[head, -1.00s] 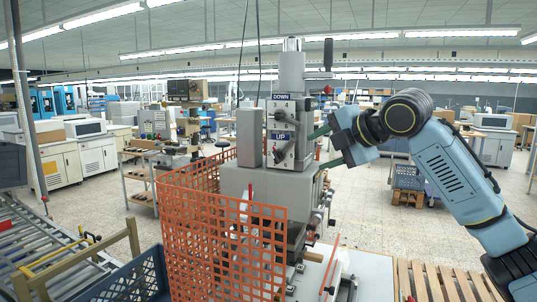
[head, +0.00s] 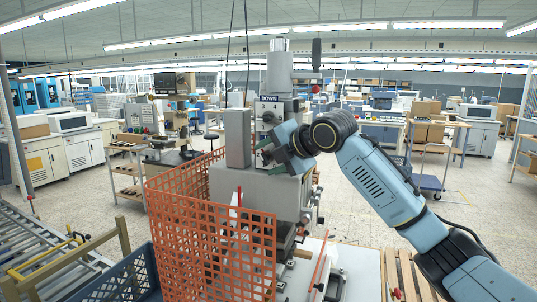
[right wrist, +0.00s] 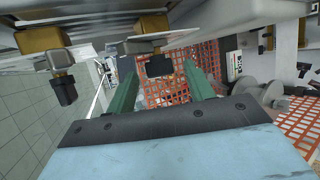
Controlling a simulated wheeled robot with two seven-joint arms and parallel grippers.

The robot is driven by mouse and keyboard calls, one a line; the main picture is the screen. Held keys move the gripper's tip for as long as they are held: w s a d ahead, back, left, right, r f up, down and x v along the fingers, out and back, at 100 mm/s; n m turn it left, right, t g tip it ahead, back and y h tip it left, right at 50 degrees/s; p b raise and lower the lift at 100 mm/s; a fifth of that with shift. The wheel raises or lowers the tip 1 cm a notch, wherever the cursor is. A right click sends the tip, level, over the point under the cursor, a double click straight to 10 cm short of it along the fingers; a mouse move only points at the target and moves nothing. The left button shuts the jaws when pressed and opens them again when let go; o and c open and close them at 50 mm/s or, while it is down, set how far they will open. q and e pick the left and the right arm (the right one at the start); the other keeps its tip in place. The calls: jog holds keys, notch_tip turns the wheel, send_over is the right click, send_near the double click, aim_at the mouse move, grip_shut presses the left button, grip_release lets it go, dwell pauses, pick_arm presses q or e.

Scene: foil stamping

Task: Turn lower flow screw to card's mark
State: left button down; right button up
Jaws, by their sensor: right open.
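The grey press (head: 284,70) carries a DOWN plate (head: 269,98) with a knob under it. My right gripper (head: 264,152) is at the lower plate on the press face and hides the UP label and its screw. In the right wrist view, the green fingers (right wrist: 161,85) are open. A black knob on a brass fitting (right wrist: 158,65) shows between them, with space on both sides. A second black knob on brass (right wrist: 64,88) is outside the fingers, to the left. The plates by the knobs show nearly edge-on, so the card's mark cannot be read. My left gripper is out of view.
An orange mesh guard (head: 208,235) stands in front of and left of the press. A blue crate (head: 130,278) and a roller conveyor (head: 40,255) are at the lower left. A wooden pallet (head: 405,275) is at the lower right. Open floor lies behind my right arm.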

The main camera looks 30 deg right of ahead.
jog(key=shift+w+a+f, duration=0.1)
jog(key=shift+w+f, duration=0.1)
jog(key=shift+w, duration=0.05)
jog(key=c, duration=1)
jog(key=shift+f+t+y+b, duration=0.3)
jog(key=shift+t+b, duration=0.3)
jog(key=shift+b, duration=0.35)
jog(key=m+t+y+b, duration=0.1)
jog(key=t+b, duration=0.1)
jog(key=b, duration=0.1)
jog(key=f+m+t+b, duration=0.1)
jog(key=t+b, duration=0.1)
jog(key=b, duration=0.1)
jog(key=m+t+y+b, duration=0.1)
jog(key=t+b, duration=0.2)
jog(key=b, duration=0.1)
jog(key=shift+f+m+y, duration=0.2)
jog(key=shift+m+y, duration=0.1)
jog(key=shift+m+t+b, duration=0.7)
jog(key=shift+t+b, duration=0.4)
jog(key=shift+b, duration=0.15)
jog(key=shift+r, duration=0.1)
